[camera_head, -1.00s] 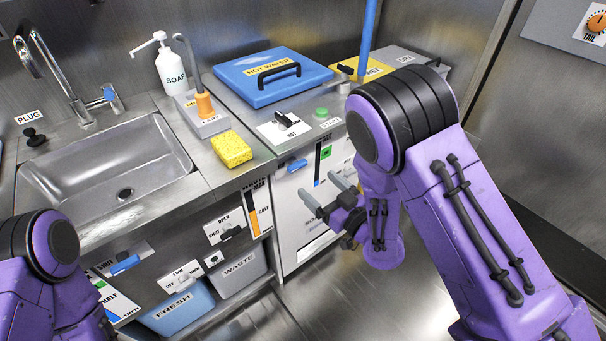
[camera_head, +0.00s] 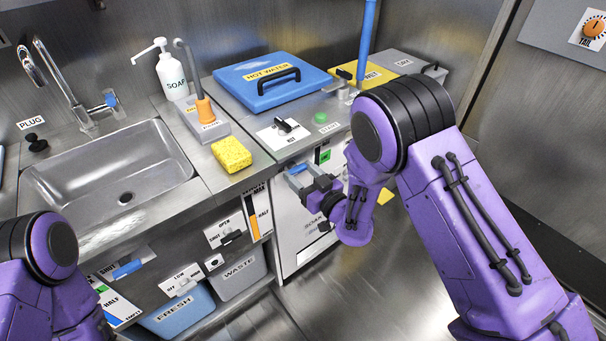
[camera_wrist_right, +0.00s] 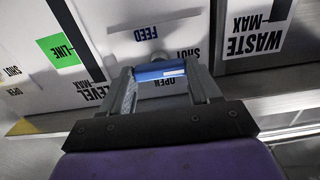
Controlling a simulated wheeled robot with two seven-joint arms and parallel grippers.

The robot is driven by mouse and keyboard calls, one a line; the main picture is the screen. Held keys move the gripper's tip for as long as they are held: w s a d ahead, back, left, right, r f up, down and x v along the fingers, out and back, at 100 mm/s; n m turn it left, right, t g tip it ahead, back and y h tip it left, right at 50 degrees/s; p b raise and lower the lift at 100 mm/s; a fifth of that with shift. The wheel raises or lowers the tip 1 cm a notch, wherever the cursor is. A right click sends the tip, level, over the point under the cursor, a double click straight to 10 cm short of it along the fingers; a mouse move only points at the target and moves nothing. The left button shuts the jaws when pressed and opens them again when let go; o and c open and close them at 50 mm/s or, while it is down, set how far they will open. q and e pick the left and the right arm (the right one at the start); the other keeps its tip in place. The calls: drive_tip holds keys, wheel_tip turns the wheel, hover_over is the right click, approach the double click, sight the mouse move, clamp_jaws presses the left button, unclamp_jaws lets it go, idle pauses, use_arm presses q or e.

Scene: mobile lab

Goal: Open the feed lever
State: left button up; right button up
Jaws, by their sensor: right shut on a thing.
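The feed lever has a blue handle (camera_head: 298,169) on the white front panel below the worktop. In the right wrist view its blue bar (camera_wrist_right: 160,71) lies across between my fingertips, under an upside-down FEED label, with OPEN and SHUT labels on the panel. My right gripper (camera_head: 304,180) is at the lever with its jaws shut on the bar; the fingers (camera_wrist_right: 162,76) stand at both ends of it. The bar's pivot is partly hidden. My left arm shows at the lower left, but its gripper is out of view.
A yellow sponge (camera_head: 231,154) lies on the counter edge left of the gripper. The blue HOT WATER lid (camera_head: 270,78) and a black knob (camera_head: 283,125) are above. Another blue lever (camera_head: 127,268) and the FRESH (camera_head: 178,311) and WASTE (camera_head: 239,274) bins are lower left. Floor at right is clear.

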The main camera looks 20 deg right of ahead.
drive_tip(key=shift+d+r+m+p, duration=0.15)
drive_tip(key=shift+m+p, duration=0.2)
drive_tip(key=shift+m, duration=1.55)
drive_tip(key=o, duration=1.1)
drive_tip(key=shift+c, duration=0.2)
drive_tip(key=b+v, duration=0.1)
drive_tip(key=v, duration=0.9)
drive_tip(key=shift+s+b, duration=0.3)
drive_tip(key=shift+b, duration=0.05)
